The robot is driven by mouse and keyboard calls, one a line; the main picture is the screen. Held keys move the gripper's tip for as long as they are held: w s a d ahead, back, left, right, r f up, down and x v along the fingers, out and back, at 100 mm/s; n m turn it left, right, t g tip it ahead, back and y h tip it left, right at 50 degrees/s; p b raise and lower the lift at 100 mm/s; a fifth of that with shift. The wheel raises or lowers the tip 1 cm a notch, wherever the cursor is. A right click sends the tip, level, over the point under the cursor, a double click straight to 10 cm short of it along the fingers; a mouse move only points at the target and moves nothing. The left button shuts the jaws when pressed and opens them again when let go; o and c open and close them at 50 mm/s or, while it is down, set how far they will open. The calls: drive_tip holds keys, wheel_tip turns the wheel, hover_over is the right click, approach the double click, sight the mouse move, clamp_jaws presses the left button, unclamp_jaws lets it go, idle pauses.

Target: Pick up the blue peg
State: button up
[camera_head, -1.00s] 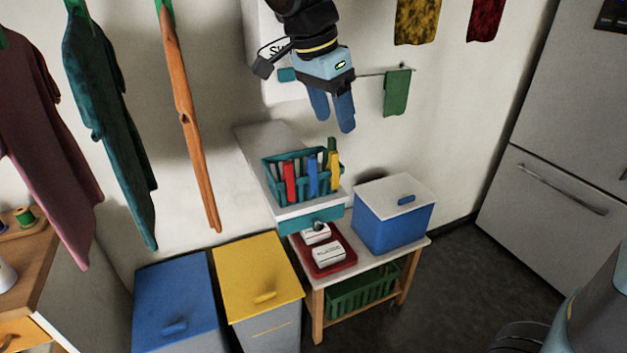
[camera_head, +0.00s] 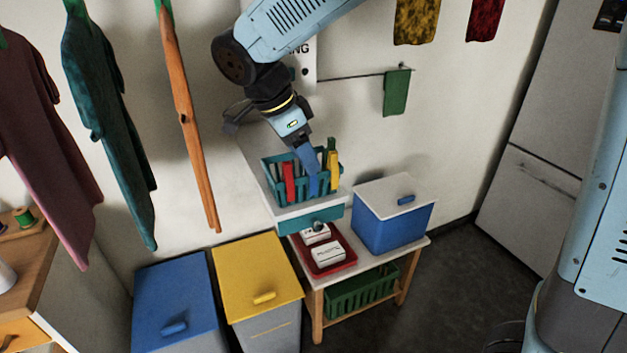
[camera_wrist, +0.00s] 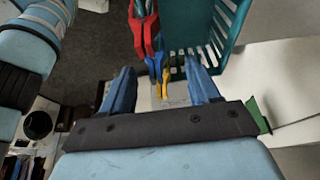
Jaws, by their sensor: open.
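The blue peg (camera_head: 314,185) hangs on the front rim of a teal basket (camera_head: 268,174), between a red peg (camera_head: 289,182) and a yellow peg (camera_head: 333,172). My gripper (camera_head: 309,163) is over the basket with its blue fingers pointing down, just above the blue peg and partly hiding its top. In the wrist view my gripper (camera_wrist: 160,68) is open, with a wide gap between the fingers. The blue peg (camera_wrist: 157,66) shows in that gap, between the red peg (camera_wrist: 145,35) and the yellow peg (camera_wrist: 165,82). I cannot see any contact.
The basket stands on a white ledge with a teal front (camera_head: 310,222). Below are a red tray (camera_head: 318,270) with white blocks and a blue box with a white lid (camera_head: 390,225). The wall is close behind; a green cloth (camera_head: 397,92) hangs at right.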

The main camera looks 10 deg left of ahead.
drive_tip(key=shift+x, duration=2.8)
drive_tip(key=shift+d+r, duration=0.1)
drive_tip(key=shift+d, duration=0.1)
drive_tip(key=c, duration=1)
